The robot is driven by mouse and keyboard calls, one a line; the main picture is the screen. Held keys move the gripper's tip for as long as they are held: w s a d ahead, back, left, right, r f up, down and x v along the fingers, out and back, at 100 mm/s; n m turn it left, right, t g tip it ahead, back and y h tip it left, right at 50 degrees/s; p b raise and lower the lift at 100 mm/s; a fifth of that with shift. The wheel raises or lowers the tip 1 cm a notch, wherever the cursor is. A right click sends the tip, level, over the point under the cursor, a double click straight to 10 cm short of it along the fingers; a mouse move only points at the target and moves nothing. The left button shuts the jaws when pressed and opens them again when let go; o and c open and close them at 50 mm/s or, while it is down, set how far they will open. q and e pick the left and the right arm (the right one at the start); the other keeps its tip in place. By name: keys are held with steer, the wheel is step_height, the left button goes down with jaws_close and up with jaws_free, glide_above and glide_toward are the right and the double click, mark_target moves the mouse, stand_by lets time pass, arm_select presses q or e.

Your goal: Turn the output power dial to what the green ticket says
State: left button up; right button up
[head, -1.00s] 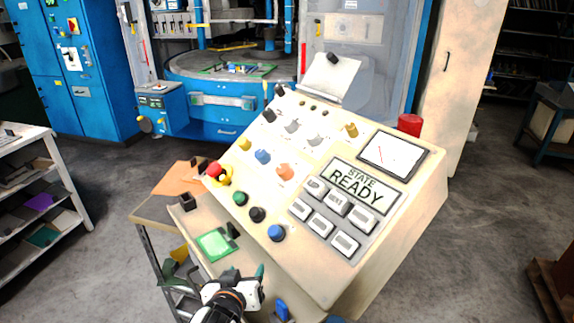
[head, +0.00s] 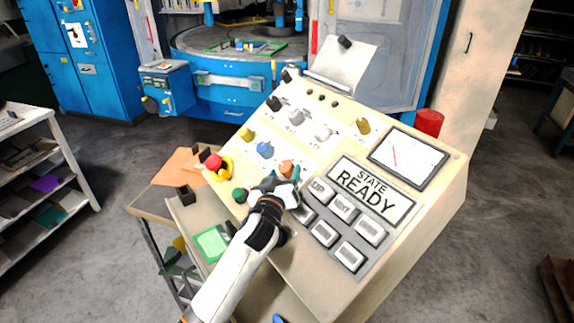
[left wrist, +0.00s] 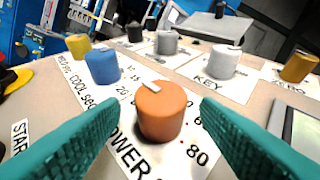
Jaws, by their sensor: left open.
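The orange dial (head: 287,169) sits on the sloping console face. In the left wrist view the orange dial (left wrist: 161,112) stands beside the printed word POWER, with 60 and 80 on its right. A pale pointer mark on its top points to the upper left. My left gripper (head: 285,180) is at this dial in the head view. In the left wrist view its teal fingers are open, one on each side of the dial, with gaps and no contact visible. The green ticket (head: 211,243) lies on the console's lower ledge; its writing is too small to read. My right gripper is out of view.
A blue knob (head: 265,150), a yellow knob (head: 247,134) and a red emergency button (head: 214,161) are near the dial. A green button (head: 239,195) is close to my left wrist. White keys (head: 344,207) and a screen reading STATE READY (head: 371,191) lie to the right.

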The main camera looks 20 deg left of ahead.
mark_target(284, 173)
arm_select(q)
steer(key=w, duration=0.2)
steer(key=shift+w+r, duration=0.1)
steer(key=shift+w, duration=0.5)
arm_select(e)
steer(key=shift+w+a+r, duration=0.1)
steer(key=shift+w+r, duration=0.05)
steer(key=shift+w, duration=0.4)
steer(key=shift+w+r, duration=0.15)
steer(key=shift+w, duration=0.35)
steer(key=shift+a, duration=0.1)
arm_select(q)
steer(key=shift+c, duration=1.1)
steer(key=shift+a, duration=0.1)
steer(key=c, duration=0.8)
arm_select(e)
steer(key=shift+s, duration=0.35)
